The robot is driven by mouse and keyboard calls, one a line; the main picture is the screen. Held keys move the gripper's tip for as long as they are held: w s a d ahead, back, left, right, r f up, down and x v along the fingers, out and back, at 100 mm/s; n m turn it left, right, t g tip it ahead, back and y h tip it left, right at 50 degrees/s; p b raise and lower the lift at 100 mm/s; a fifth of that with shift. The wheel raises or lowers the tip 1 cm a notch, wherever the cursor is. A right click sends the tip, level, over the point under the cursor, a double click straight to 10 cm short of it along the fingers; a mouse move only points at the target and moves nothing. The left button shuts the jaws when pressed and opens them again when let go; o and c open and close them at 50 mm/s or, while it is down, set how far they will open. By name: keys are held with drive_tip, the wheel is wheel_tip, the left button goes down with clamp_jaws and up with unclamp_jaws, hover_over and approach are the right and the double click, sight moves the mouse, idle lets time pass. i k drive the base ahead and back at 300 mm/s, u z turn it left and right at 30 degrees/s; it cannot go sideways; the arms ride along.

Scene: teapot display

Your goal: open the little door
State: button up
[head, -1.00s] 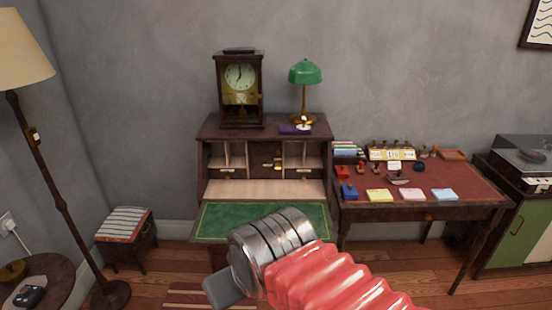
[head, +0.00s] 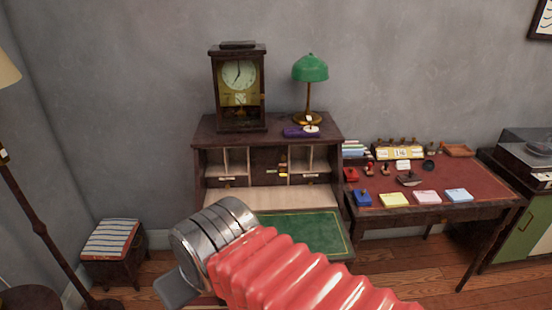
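A writing desk (head: 205,130) with its green-topped flap (head: 318,228) folded down stands against the wall. Between its pigeonholes is a small dark central panel (head: 266,176) with brass fittings (head: 283,168), which looks like a little door and appears closed. A clock (head: 238,85) with a glazed front stands on top of the desk, its front apparently closed. My gripper (head: 177,288) is at the lower left of the desk, in front of the flap and apart from the panel. One grey finger shows, so its opening cannot be judged. My red arm sleeve hides part of the flap.
A green lamp (head: 310,68) and a purple item (head: 298,132) sit on the desk top. A red-topped table (head: 458,187) with stamps and coloured pads adjoins at right. A striped stool (head: 112,240) and floor lamp (head: 35,217) stand at left.

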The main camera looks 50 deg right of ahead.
sight(267, 162)
drive_tip(key=z, duration=0.25)
drive_tip(key=i, duration=1.1)
drive_tip(key=z, duration=0.6)
